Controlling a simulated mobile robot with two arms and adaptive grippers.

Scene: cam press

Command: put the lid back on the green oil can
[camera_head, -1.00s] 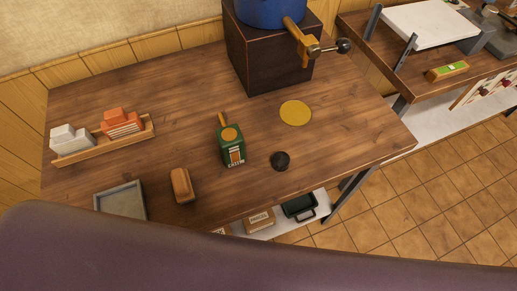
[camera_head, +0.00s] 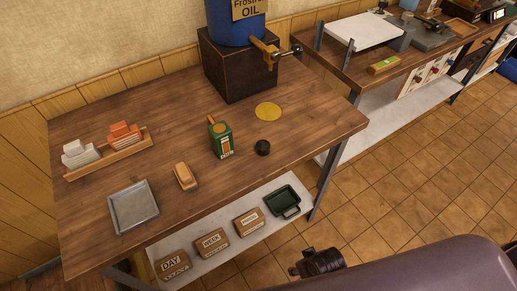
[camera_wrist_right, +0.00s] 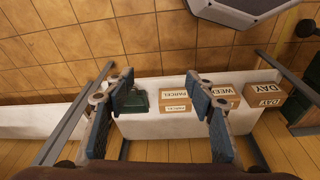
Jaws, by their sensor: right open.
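The can and the lid do not show in that view. My left gripper is not in view.
A flat yellow disc (camera_head: 268,112) lies behind the lid. A blue drum (camera_head: 235,28) with a tap stands on a dark box (camera_head: 238,72). A sponge-like block (camera_head: 186,177), a grey tray (camera_head: 133,208) and a wooden rack (camera_head: 110,157) are to the left.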

